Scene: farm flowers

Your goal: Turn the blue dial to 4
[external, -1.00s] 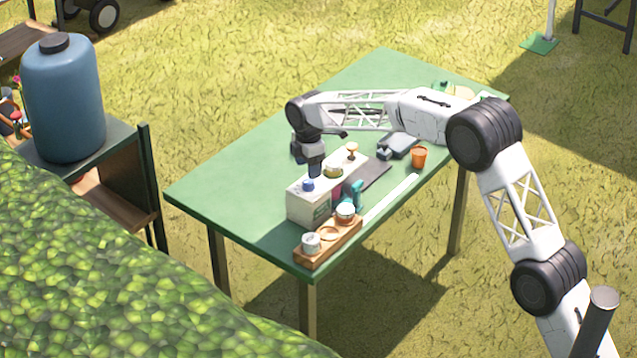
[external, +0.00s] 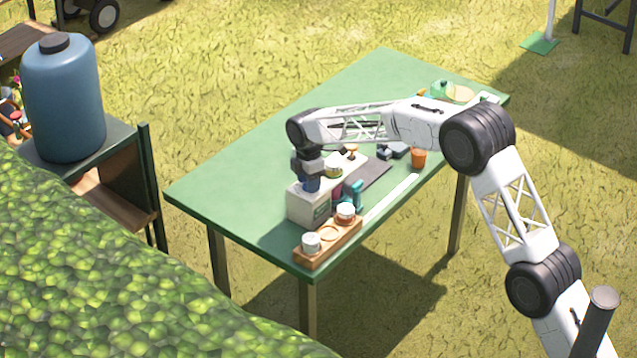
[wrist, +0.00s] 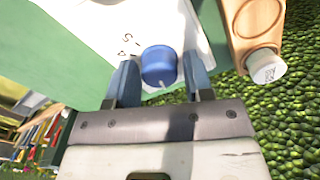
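The blue dial (wrist: 159,65) stands on top of the white box (external: 306,208), which also shows in the wrist view (wrist: 150,22). A pale pointer mark shows on the dial's lower edge in the wrist view. Small dark figures on the box lie up and left of the dial, too small to read surely. My gripper (wrist: 161,76) has one blue finger on each side of the dial, with narrow gaps visible; I see no clear contact. In the external view my gripper (external: 311,184) points down over the box's near end and hides the dial.
A yellowish knob (external: 333,171) and another knob (external: 351,154) stand farther along the box. A wooden tray (external: 325,250) with two white-lidded jars is in front. A teal item (external: 355,195) and an orange cup (external: 419,158) stand to the right. The green table's left side (external: 240,180) is clear.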

